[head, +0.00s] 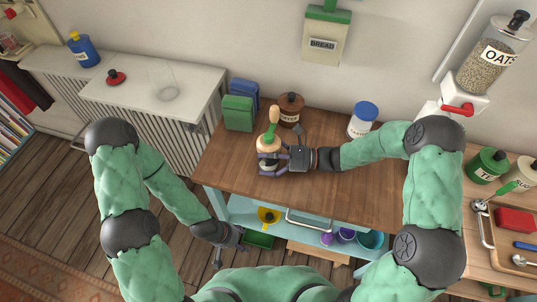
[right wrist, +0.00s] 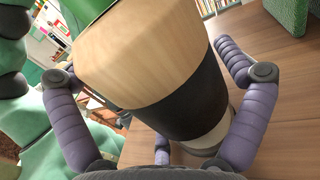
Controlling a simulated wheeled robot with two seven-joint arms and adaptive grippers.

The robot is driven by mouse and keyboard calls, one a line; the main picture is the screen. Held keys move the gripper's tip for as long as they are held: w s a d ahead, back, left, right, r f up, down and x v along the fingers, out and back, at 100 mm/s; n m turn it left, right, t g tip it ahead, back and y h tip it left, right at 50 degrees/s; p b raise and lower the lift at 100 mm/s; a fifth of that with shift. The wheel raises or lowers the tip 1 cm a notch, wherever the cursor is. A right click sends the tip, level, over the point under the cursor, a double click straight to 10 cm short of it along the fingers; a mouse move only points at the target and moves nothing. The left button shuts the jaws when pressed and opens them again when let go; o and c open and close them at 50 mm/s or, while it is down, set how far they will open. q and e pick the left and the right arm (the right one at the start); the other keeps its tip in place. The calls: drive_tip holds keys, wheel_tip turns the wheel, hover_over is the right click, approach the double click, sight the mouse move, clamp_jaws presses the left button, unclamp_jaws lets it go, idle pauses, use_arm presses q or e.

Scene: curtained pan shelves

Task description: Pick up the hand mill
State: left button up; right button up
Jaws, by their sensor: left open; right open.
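The hand mill (head: 267,143) stands on the wooden worktop, with a pale wooden upper body and a green handle or knob on top. In the right wrist view the mill (right wrist: 165,65) fills the middle, showing pale wood, a dark band and a light base. My right gripper (head: 265,164) is open, with its purple fingers on either side of the mill's lower body. Whether the fingers touch it is unclear. My left gripper (head: 231,255) is open and empty, low in front of the counter, away from the mill.
A brown canister (head: 290,110) stands close behind the mill. Green (head: 238,113) and blue (head: 245,91) containers stand to its left. A blue-lidded jar (head: 363,117) is to the right. The front left of the worktop (head: 222,165) is clear. A shelf with bowls and cups lies below.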

drive_tip(key=shift+a, duration=0.3)
drive_tip(key=shift+c, duration=0.3)
drive_tip(key=c, duration=1.3)
drive_tip(key=shift+r, duration=0.15)
